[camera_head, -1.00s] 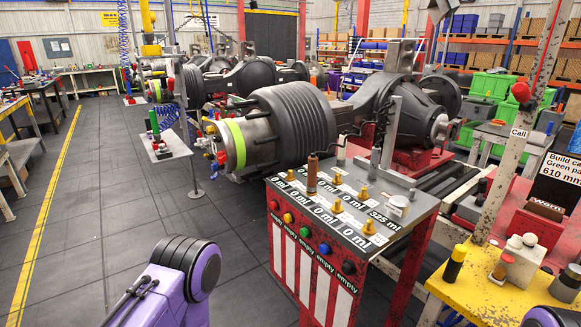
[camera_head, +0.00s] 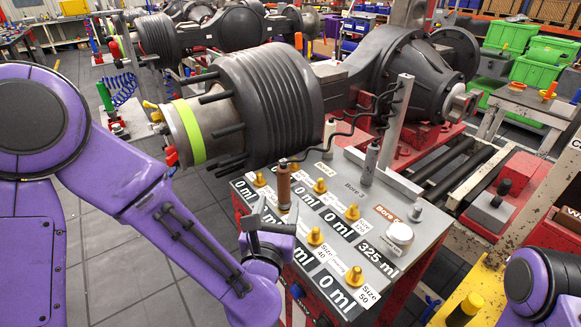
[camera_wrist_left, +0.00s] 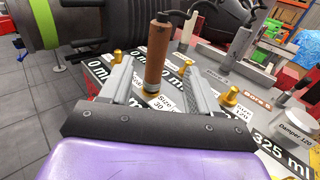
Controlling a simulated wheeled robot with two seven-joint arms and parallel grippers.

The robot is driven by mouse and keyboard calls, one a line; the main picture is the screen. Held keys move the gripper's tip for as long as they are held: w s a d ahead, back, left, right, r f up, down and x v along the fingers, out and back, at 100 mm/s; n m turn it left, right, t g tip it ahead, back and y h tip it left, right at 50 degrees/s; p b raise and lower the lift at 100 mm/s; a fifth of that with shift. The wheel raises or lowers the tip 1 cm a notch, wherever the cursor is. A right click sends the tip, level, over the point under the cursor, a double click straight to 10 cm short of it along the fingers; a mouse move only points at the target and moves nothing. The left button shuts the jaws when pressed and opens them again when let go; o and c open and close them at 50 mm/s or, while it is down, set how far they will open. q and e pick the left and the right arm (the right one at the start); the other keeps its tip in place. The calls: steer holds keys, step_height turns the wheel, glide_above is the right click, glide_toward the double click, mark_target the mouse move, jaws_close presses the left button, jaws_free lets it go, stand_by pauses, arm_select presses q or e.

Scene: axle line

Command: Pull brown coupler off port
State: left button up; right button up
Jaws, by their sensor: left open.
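The brown coupler (camera_head: 283,186) stands upright on a brass port at the near left of the panel top, with a dark hose from its top. In the left wrist view the coupler (camera_wrist_left: 157,52) rises between the two grey fingers, its foot on a brass port (camera_wrist_left: 150,90) by a "Size 30" label. My left gripper (camera_head: 272,215) is open at the coupler, and its fingers (camera_wrist_left: 156,72) stand apart on either side with gaps visible. My right gripper is out of view; only purple parts of my right arm show at lower right.
The panel top (camera_head: 350,190) carries several other brass ports, a grey coupler (camera_head: 371,162), a pale coupler (camera_head: 329,138) and a round white cap (camera_head: 400,234). A large black axle (camera_head: 270,100) stands close behind. Coloured buttons line the panel's front.

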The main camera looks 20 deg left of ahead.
mark_target(282, 179)
arm_select(q)
steer(key=shift+w+a, duration=0.1)
steer(key=shift+w, duration=1.05)
steer(key=shift+w+a+r+p, duration=0.15)
steer(key=shift+w+r+p, duration=0.25)
steer(key=shift+w, duration=0.4)
steer(key=shift+w+a+r, duration=0.1)
steer(key=shift+r, duration=0.05)
steer(key=w+p, duration=0.3)
steer(key=shift+w+a+r, duration=0.15)
steer(key=shift+a+r, duration=0.05)
steer(key=shift+a, duration=0.1)
steer(key=shift+w+a+f, duration=0.1)
steer(key=shift+w+f, duration=0.15)
steer(key=shift+w, duration=0.35)
steer(key=shift+w+f, duration=0.25)
steer(key=shift+w, duration=0.35)
steer(key=shift+s, duration=0.15)
steer(key=shift+s+r, duration=0.1)
steer(key=shift+c, duration=1.2)
steer(key=c, duration=0.8)
